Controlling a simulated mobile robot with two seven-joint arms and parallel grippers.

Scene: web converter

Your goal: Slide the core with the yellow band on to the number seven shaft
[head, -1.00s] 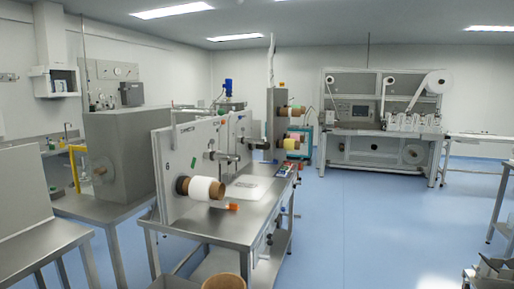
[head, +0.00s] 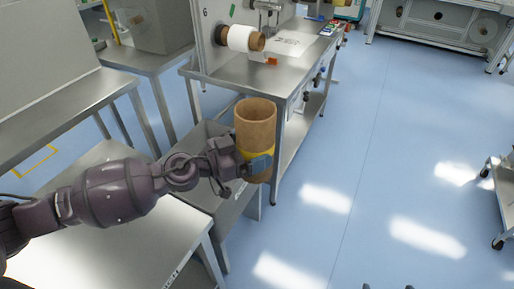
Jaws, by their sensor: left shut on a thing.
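The brown cardboard core (head: 256,128) with the yellow band (head: 262,153) is upright in the middle of the head view, open end up. My left gripper (head: 254,163) is shut on it at the band, with a blue finger across its near side. The core is held in the air in front of the steel bench. A grey panel (head: 209,38) marked 6 stands on that bench and carries a shaft with a white roll (head: 242,38) on a brown core. No number seven is readable, so I cannot tell which shaft is that one. My right gripper is out of view.
The steel bench (head: 285,78) has its front corner just behind the core. A grey open bin (head: 188,140) stands below and left of the core. A steel table (head: 130,250) lies under my left arm. Blue floor (head: 350,150) to the right is clear.

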